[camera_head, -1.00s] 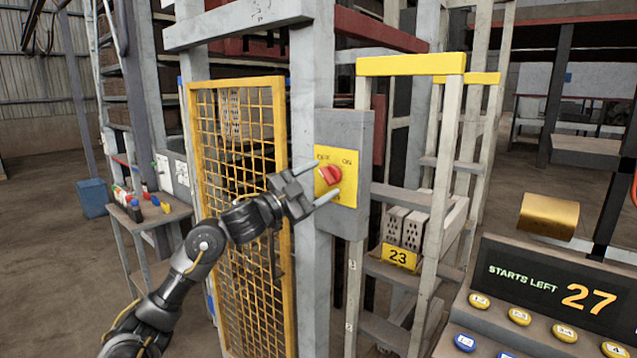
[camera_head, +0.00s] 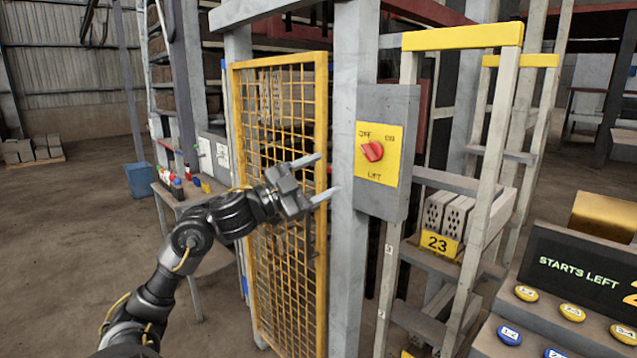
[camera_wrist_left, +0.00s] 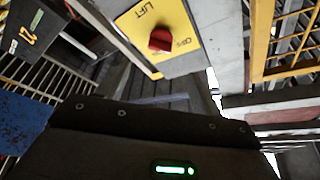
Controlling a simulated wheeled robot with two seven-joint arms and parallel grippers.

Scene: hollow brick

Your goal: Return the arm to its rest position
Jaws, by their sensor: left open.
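My left arm reaches in from the lower left of the head view. My left gripper (camera_head: 322,178) is open and empty, in front of the grey post and the yellow mesh gate's edge. It is left of the red rotary switch (camera_head: 372,151) and apart from it. The switch sits on a yellow plate (camera_head: 378,172) marked OFF, ON and LIFT, on a grey box. In the left wrist view the red switch (camera_wrist_left: 160,40) shows near the top, clear of the dark gripper body. My right gripper is not in view.
The yellow mesh gate (camera_head: 290,262) stands close behind my left arm. A rack with grey hollow bricks (camera_head: 438,214) and a "23" tag is to the right. A console (camera_head: 582,268) reading "STARTS LEFT" is at lower right. A side table with bottles is at left.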

